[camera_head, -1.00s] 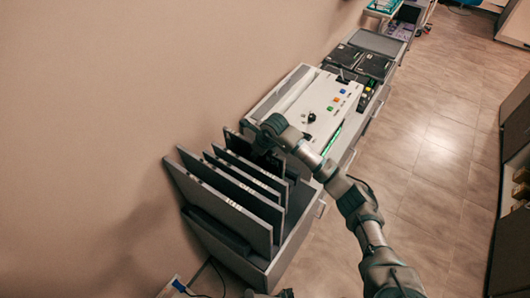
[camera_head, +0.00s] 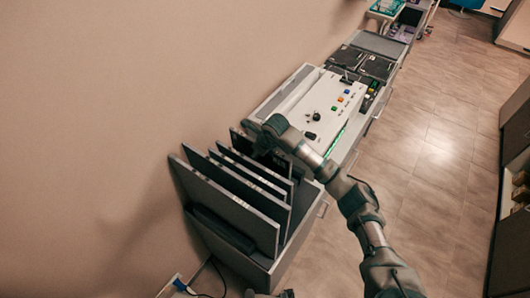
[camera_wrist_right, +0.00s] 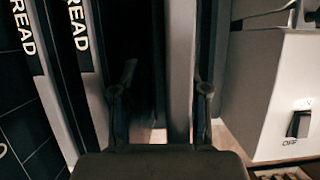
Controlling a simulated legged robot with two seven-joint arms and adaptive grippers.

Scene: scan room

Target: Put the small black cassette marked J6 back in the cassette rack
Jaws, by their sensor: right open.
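The cassette rack (camera_head: 258,268) stands low along the wall in the head view, with several flat dark cassettes (camera_head: 232,205) upright in it. I cannot read a J6 mark on any of them. My right gripper (camera_head: 268,150) is at the rack's far end, over the last cassette. In the right wrist view my right gripper (camera_wrist_right: 165,85) is open, its two fingers apart, with a thin upright grey panel (camera_wrist_right: 181,60) and a dark gap between them. I cannot tell whether the fingers touch it. Cassettes marked READ (camera_wrist_right: 72,60) stand to the left.
A white machine (camera_head: 322,108) with coloured buttons stands just beyond the rack; its white side with an OFF switch (camera_wrist_right: 299,124) is close on the right in the wrist view. Black flat units (camera_head: 376,67) lie farther along the counter. Open floor (camera_head: 430,140) lies to the right.

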